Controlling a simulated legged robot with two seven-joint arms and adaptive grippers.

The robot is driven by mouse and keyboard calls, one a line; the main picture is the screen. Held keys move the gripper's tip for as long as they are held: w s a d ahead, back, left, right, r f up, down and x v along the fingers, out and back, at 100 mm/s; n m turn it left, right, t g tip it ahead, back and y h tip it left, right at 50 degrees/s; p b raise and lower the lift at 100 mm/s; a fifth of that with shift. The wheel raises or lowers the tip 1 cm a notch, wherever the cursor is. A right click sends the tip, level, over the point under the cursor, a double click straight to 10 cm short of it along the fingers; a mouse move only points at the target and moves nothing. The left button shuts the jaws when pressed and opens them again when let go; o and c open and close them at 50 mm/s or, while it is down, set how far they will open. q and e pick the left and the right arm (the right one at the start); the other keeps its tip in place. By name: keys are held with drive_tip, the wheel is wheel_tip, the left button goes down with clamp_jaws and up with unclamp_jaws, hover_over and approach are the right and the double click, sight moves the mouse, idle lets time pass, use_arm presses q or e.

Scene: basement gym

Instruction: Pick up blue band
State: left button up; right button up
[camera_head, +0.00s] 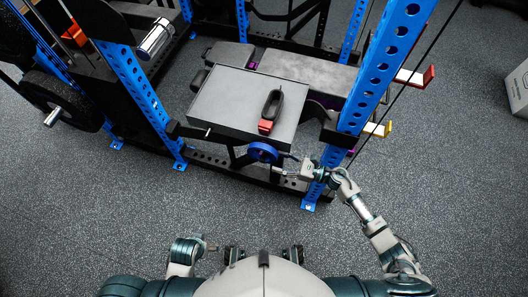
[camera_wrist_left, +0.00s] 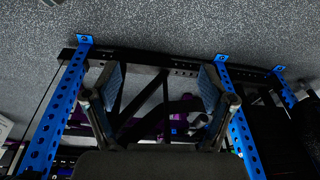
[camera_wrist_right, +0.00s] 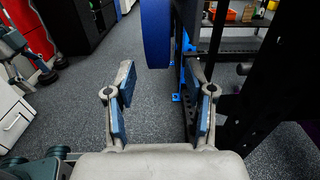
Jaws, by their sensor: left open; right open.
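The blue band (camera_head: 262,152) is a round blue loop at the front edge of the grey-topped bench or box in the rack. In the right wrist view the blue band (camera_wrist_right: 156,35) hangs as a broad blue strip above and just beyond the fingertips. My right gripper (camera_head: 285,165) is open and empty, just right of the band; its fingers also show spread in the right wrist view (camera_wrist_right: 158,75). I cannot tell whether it touches the band. My left gripper (camera_wrist_left: 161,78) is open and empty, low near my body, facing the rack.
A black loop with a red end (camera_head: 268,112) lies on the grey top (camera_head: 225,105). Blue rack posts (camera_head: 375,75) stand to either side, the right one close to my right arm. A weight plate (camera_head: 62,100) is at left. The front floor (camera_head: 120,215) is clear.

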sight(266, 159)
drive_tip(key=x, duration=0.5)
drive_tip(key=shift+w+a+f, duration=0.1)
drive_tip(key=shift+a+f, duration=0.1)
drive_tip(key=shift+f, duration=0.05)
drive_tip(key=shift+d, duration=0.1)
drive_tip(key=c, duration=0.3)
drive_tip(key=shift+a, duration=0.2)
clamp_jaws()
